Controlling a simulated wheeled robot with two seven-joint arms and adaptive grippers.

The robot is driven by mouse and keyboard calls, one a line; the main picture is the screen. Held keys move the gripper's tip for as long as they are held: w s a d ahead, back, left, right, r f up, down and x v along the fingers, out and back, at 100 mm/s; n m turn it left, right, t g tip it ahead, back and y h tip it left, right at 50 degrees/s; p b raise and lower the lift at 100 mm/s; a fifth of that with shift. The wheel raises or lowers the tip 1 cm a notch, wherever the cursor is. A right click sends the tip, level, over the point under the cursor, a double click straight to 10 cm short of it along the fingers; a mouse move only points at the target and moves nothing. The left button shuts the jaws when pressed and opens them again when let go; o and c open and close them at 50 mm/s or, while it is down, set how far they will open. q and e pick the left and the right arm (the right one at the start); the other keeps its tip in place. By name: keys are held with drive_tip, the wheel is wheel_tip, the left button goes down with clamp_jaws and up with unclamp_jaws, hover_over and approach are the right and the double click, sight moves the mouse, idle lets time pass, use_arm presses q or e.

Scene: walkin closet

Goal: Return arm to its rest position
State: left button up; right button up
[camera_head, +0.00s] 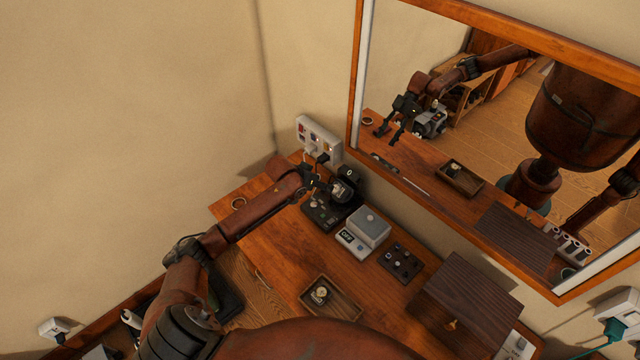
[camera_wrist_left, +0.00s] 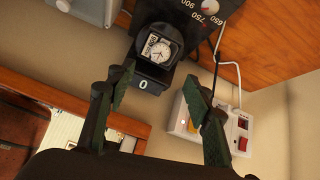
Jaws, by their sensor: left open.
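My left arm (camera_head: 235,232) reaches from the lower left over the wooden dresser top. Its gripper (camera_head: 318,180) is at the far end, close to a black watch winder (camera_head: 345,190) by the wall. In the left wrist view my left gripper (camera_wrist_left: 158,82) has its two fingers wide apart with nothing between them. A watch (camera_wrist_left: 157,48) with a pale dial sits in the winder's black holder, beyond the fingertips. The holder's front shows a "0" (camera_wrist_left: 143,86). The gripper seems clear of the holder, though the exact gap is hard to judge. My right gripper is not in view.
A white power strip (camera_head: 318,138) is on the wall beside the winder. A grey box (camera_head: 370,225), a black tray (camera_head: 400,262), a wooden tray (camera_head: 345,308) with a watch and a dark wooden box (camera_head: 466,300) stand on the dresser. A framed mirror (camera_head: 352,75) hangs behind.

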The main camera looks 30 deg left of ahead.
use_arm(q)
drive_tip(key=shift+s+r, duration=0.25)
drive_tip(key=shift+r, duration=0.05)
idle(0.4)
